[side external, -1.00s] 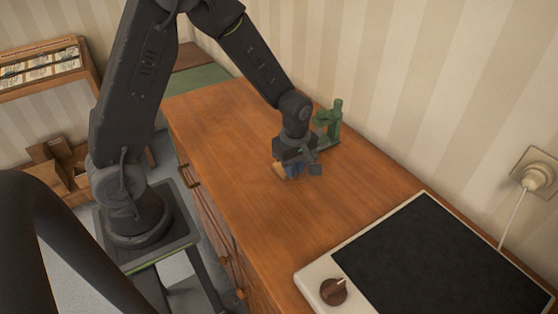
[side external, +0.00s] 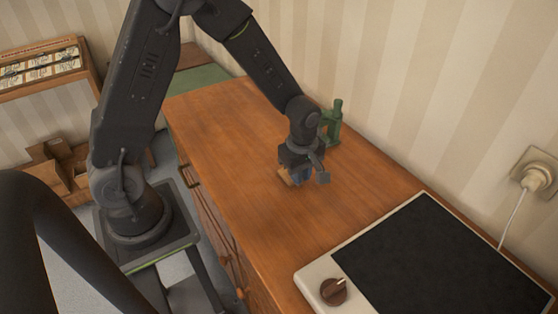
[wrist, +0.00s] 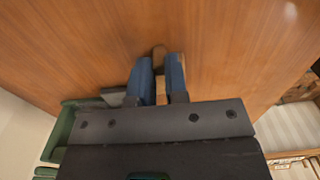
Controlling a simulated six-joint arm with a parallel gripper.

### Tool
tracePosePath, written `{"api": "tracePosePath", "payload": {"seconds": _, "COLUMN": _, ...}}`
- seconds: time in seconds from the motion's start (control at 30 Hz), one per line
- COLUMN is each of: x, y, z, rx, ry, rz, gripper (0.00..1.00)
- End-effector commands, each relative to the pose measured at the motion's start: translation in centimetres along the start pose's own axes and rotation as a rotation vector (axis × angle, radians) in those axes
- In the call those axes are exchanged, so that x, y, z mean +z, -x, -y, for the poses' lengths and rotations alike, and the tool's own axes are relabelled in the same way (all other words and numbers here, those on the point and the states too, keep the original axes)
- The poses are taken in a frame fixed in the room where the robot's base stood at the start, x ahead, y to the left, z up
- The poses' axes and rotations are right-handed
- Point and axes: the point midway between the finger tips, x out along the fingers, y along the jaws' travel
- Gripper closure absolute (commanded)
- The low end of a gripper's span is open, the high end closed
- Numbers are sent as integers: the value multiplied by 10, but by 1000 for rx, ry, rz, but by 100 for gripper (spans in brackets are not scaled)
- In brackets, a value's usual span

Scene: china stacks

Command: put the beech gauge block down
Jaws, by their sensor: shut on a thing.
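The beech gauge block (side external: 286,178) is a small light-brown piece, mostly hidden by my gripper (side external: 302,178) in the side external view. In the wrist view, one end of the block (wrist: 159,52) shows between the two blue fingertips of my gripper (wrist: 160,66). The gripper is shut on it. The block is low over the wooden cabinet top (side external: 240,190); I cannot tell whether it touches the wood.
A green stand-like object (side external: 333,125) is behind my gripper near the wall. A black hob (side external: 440,255) with a brown knob (side external: 334,291) takes up the front right. The wood to the left and front of the gripper is clear.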

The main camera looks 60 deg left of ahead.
Motion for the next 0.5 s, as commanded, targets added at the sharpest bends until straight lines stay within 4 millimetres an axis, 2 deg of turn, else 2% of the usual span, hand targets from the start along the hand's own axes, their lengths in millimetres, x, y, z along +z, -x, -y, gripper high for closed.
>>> {"api": "tracePosePath", "payload": {"seconds": 0.3, "x": -1, "y": 3, "z": -1, "rx": 1, "ry": 2, "rz": 0, "gripper": 100}}
{"api": "tracePosePath", "payload": {"seconds": 0.37, "x": -6, "y": 10, "z": -4, "rx": 5, "ry": 4, "rz": 0, "gripper": 100}}
{"api": "tracePosePath", "payload": {"seconds": 0.5, "x": -28, "y": 46, "z": -11, "rx": 10, "ry": 7, "rz": -1, "gripper": 100}}
